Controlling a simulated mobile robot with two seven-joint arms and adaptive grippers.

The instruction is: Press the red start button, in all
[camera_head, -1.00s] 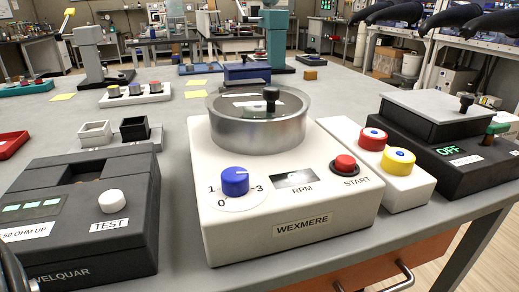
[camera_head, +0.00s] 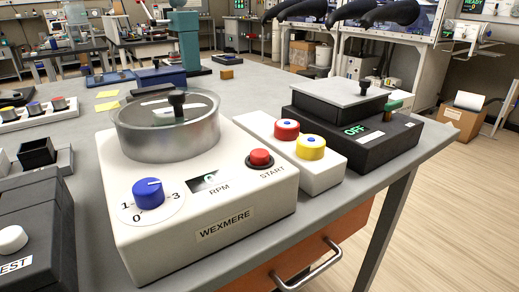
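The red start button (camera_head: 260,158) sits in a dark ring at the right front of the white WEXMERE machine (camera_head: 190,262), above the printed word START. The machine also carries a blue knob (camera_head: 149,194) with marks 0, 1 and 3, a small RPM display (camera_head: 209,181), and a round metal drum with a clear lid (camera_head: 168,130) and a black lid knob. The lid appears closed. Neither of my grippers shows in the head view, and nothing touches the button.
Right of the machine stand a white box with red and yellow buttons (camera_head: 311,147) and a black device reading OFF (camera_head: 360,140). A dark TEST device (camera_head: 35,235) is at the left. A drawer handle (camera_head: 307,265) sticks out below the table edge.

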